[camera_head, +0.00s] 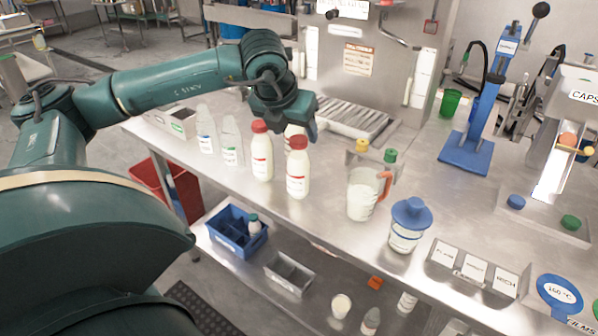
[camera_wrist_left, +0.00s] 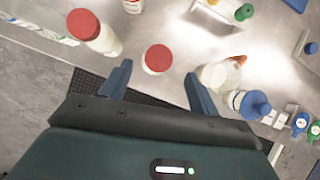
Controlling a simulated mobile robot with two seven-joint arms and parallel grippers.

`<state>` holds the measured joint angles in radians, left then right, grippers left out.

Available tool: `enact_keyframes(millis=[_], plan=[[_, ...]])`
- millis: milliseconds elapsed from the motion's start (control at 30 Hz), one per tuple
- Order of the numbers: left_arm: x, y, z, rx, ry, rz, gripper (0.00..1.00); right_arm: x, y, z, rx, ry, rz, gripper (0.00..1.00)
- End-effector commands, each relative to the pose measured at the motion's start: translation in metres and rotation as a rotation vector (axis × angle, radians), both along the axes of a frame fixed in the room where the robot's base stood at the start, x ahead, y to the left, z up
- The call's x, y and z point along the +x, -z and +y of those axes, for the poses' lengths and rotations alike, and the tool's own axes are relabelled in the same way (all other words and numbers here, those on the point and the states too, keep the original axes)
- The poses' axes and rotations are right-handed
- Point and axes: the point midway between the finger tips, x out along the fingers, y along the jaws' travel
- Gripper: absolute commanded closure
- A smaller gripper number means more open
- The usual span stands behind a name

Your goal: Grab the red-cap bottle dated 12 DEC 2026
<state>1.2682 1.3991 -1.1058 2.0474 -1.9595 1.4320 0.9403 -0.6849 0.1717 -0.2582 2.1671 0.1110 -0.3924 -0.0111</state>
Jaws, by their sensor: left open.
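Two white bottles with red caps stand upright near the front edge of the steel table: a left one (camera_head: 262,158) and a front one (camera_head: 298,176). Behind them a third white bottle (camera_head: 290,133) is mostly hidden by my gripper. The date labels are too small to read. My left gripper (camera_head: 300,125) is open above and behind the bottles. In the left wrist view the gripper (camera_wrist_left: 158,72) is open and empty, with one red-capped bottle (camera_wrist_left: 157,60) just beyond and between the fingertips. Another red cap (camera_wrist_left: 83,24) lies up and left. My right gripper is not in view.
Clear bottles (camera_head: 231,140) stand left of the red caps. A jug with an orange handle (camera_head: 362,195) and a blue-lidded jar (camera_head: 405,238) stand to the right. A metal drain tray (camera_head: 350,118) lies behind. A lower shelf holds a blue crate (camera_head: 236,235).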

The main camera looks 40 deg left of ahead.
Motion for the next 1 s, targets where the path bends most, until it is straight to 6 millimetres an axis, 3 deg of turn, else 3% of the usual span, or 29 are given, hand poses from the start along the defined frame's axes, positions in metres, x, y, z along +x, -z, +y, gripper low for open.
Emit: enact_keyframes(millis=[167,500,767,1000], plan=[[0.006,0.009,0.002,0.001,0.0,0.0,0.39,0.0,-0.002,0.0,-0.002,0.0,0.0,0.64],[0.027,0.047,0.012,0.0,0.001,0.001,0.39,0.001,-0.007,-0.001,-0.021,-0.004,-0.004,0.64],[0.029,0.05,0.012,0.0,0.001,0.0,0.39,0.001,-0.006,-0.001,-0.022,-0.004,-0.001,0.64],[0.028,0.05,0.012,0.0,0.001,0.0,0.58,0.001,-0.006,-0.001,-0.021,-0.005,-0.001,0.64]])
